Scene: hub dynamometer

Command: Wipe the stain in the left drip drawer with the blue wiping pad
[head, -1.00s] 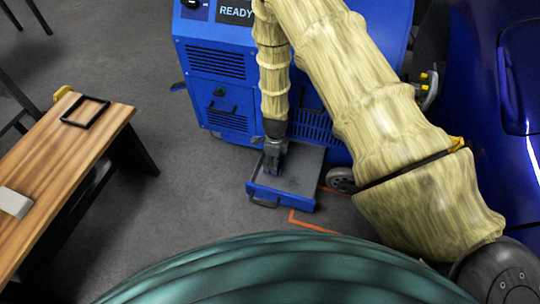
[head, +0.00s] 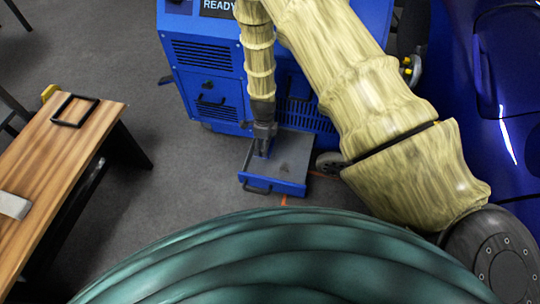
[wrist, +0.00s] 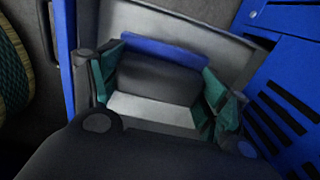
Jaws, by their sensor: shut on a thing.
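The open drip drawer (head: 293,152) is a shallow grey tray with a blue front and a handle, pulled out low from the blue machine. My gripper (head: 263,149) points down into its left part. In the wrist view my gripper (wrist: 160,82) is shut on the blue wiping pad, between green-faced fingers. The pad's blue edge (wrist: 165,53) shows beyond a dark grey block with a pale lower face. The grey drawer floor (wrist: 215,45) lies behind it. I cannot tell if the pad touches the floor.
The blue machine (head: 205,60) with vents stands behind the drawer. A dark caster wheel (head: 329,163) is right of the drawer, and a blue car (head: 505,110) is at the far right. A wooden bench (head: 50,150) with a black frame stands left. Grey floor is clear between bench and drawer.

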